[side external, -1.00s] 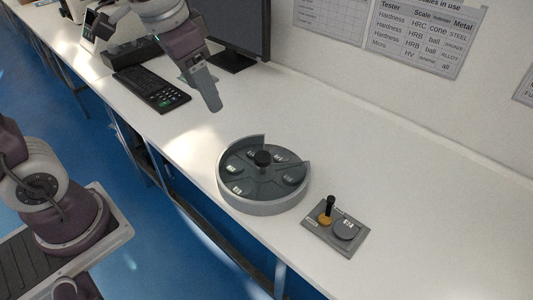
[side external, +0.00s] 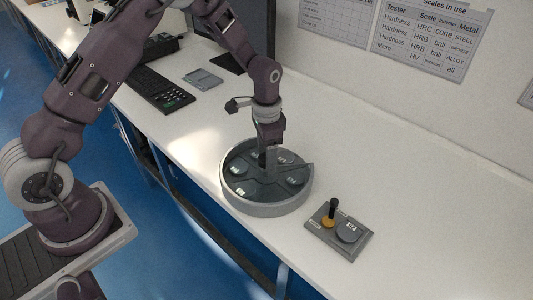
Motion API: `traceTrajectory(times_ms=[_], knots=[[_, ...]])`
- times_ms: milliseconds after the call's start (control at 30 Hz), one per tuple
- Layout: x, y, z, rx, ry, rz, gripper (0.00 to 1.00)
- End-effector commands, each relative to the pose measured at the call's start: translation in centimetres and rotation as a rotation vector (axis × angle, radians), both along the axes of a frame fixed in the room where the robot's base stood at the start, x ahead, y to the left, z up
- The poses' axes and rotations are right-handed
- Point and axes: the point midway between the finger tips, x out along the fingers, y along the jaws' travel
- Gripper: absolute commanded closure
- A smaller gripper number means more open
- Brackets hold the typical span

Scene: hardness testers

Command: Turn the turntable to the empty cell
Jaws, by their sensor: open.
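The round grey turntable (side external: 258,209) lies on the white bench, with a raised rim and cells divided by ribs. Several cells hold dark pieces with small pale labels, such as the labelled piece (side external: 239,189) at the front left. Part of the cells at the back is hidden by my arm, so I cannot tell which cell is empty. My gripper (side external: 269,163) points down over the middle of the turntable, at the black central knob, which it mostly hides. The jaws are open; I cannot tell whether they touch the knob.
A small grey plate (side external: 328,243) with a black-topped pin (side external: 333,208), a yellow base and a grey disc (side external: 348,231) lies right of the turntable. A keyboard (side external: 158,90), a flat grey item (side external: 202,79) and a monitor (side external: 240,35) stand behind. The bench at right is clear.

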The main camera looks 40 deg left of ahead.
Motion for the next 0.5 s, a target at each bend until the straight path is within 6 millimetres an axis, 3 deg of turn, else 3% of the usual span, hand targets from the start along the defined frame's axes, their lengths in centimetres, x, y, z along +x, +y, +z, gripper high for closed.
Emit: traceTrajectory(times_ms=[167,500], knots=[[0.00,0.00,0.01,0.000,0.000,0.000,0.36],[-0.01,-0.02,0.04,0.000,0.000,0.000,1.00]])
